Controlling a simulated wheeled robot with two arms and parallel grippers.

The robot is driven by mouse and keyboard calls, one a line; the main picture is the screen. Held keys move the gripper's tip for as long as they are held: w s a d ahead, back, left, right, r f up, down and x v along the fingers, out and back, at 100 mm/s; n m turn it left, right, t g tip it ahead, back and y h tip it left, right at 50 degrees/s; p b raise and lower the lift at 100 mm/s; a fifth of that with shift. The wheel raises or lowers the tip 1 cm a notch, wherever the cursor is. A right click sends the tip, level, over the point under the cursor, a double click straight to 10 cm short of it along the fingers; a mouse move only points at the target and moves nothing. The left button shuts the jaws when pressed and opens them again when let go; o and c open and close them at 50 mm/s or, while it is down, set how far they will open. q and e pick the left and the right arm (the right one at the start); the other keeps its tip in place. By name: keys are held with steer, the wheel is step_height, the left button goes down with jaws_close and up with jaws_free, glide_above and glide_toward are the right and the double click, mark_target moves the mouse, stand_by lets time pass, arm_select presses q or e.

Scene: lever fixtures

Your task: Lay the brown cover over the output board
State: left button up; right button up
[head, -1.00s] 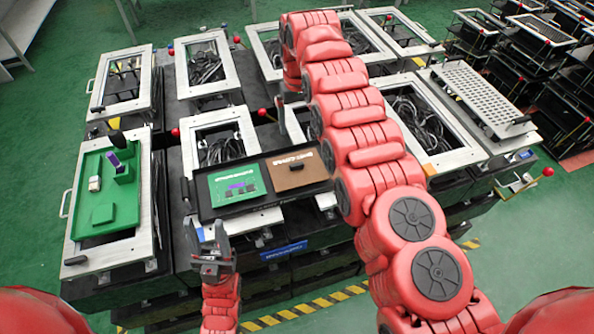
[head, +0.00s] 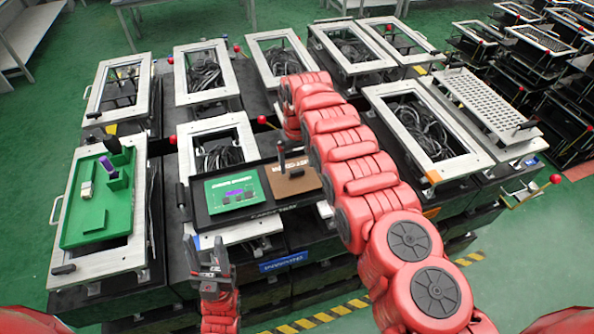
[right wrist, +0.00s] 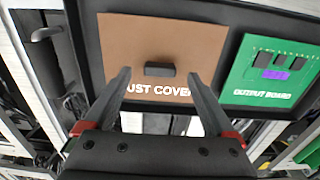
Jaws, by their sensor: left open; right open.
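The brown cover (head: 297,182), lettered "DUST COVER", lies flat in the right half of a black tray (head: 240,215). It also fills the middle of the right wrist view (right wrist: 120,45), with a small black handle (right wrist: 160,69) on it. The green output board (head: 228,200) lies in the tray's left half, uncovered, with dark and purple parts. It shows at right in the right wrist view (right wrist: 278,85). My right gripper (right wrist: 159,75) is open above the cover, its fingers either side of the handle, apart from it. My left gripper (head: 207,247) is open and empty before the tray's front left.
A green fixture with a dark lever (head: 112,145) stands to the left. Metal frames with black cables (head: 205,72) surround the tray. A perforated plate (head: 480,100) lies at the right, and red-knobbed levers (head: 555,179) stick out at several edges.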

step_height(320, 180, down, 2)
steer(key=shift+f+b, duration=0.15)
steer(key=shift+b, duration=0.75)
steer(key=c, duration=0.6)
jaws_close()
